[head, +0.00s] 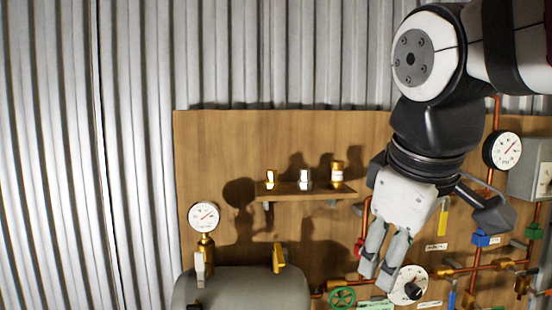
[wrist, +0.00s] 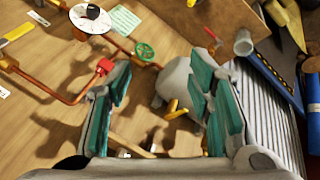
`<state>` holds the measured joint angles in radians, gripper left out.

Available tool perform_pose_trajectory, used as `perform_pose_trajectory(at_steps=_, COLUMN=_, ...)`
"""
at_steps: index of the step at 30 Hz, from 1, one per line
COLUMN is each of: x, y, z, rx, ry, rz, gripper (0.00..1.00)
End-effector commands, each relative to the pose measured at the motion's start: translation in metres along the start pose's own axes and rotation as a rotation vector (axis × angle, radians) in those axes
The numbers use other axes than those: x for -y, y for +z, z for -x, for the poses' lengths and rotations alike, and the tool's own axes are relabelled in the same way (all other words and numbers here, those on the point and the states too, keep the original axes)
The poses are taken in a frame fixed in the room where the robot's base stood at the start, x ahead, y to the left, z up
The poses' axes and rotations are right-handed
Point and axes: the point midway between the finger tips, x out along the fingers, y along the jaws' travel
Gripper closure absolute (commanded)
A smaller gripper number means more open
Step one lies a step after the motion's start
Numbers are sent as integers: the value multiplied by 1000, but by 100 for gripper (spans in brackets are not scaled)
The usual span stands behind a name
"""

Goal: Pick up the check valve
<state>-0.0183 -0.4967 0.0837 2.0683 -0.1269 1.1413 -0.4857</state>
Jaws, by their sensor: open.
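A wooden shelf (head: 315,193) on the board carries a small brass fitting (head: 271,178), a silver fitting (head: 305,180) and a brass cylinder with a pale band (head: 337,174). I cannot tell for certain which of these is the check valve. My gripper (head: 377,272) points down, right of and below the shelf, apart from all three pieces. In the wrist view my gripper (wrist: 160,85) is open, its teal-padded fingers wide apart with nothing between the pads. Small shelf pieces show partly at the bottom of that view, largely hidden by the gripper.
A grey tank (head: 245,288) with a yellow lever (head: 279,258) and a brass-stemmed gauge (head: 204,217) stands below left. A green handwheel (head: 342,297), a dial (head: 410,285) and copper pipes crowd the board near my gripper. The board left of the shelf is mostly bare.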

Motion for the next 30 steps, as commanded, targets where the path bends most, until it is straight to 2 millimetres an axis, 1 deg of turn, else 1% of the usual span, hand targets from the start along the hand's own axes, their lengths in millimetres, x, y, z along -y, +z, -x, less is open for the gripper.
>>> perform_pose_trajectory(at_steps=1, x=-10, y=-18, z=8, rx=14, ry=7, rz=91, gripper=53)
perform_pose_trajectory(at_steps=5, x=-34, y=-61, z=30, rx=59, ry=28, rz=370, gripper=53)
perform_pose_trajectory(at_steps=6, x=-42, y=-76, z=37, rx=74, ry=32, rz=463, gripper=53)
perform_pose_trajectory(at_steps=8, x=-53, y=-97, z=47, rx=97, ry=34, rz=601, gripper=53)
perform_pose_trajectory(at_steps=9, x=-60, y=-111, z=53, rx=111, ry=34, rz=693, gripper=53)
perform_pose_trajectory(at_steps=12, x=-76, y=-142, z=67, rx=147, ry=27, rz=913, gripper=53)
perform_pose_trajectory(at_steps=15, x=-91, y=-170, z=76, rx=177, ry=8, rz=1118, gripper=53)
perform_pose_trajectory(at_steps=18, x=-105, y=-193, z=81, rx=198, ry=-22, rz=1310, gripper=53)
perform_pose_trajectory(at_steps=21, x=-117, y=-209, z=82, rx=209, ry=-61, rz=1475, gripper=53)
perform_pose_trajectory(at_steps=24, x=-125, y=-218, z=80, rx=209, ry=-102, rz=1605, gripper=53)
perform_pose_trajectory(at_steps=27, x=-132, y=-222, z=78, rx=204, ry=-135, rz=1696, gripper=53)
perform_pose_trajectory(at_steps=30, x=-135, y=-223, z=76, rx=199, ry=-158, rz=1750, gripper=53)
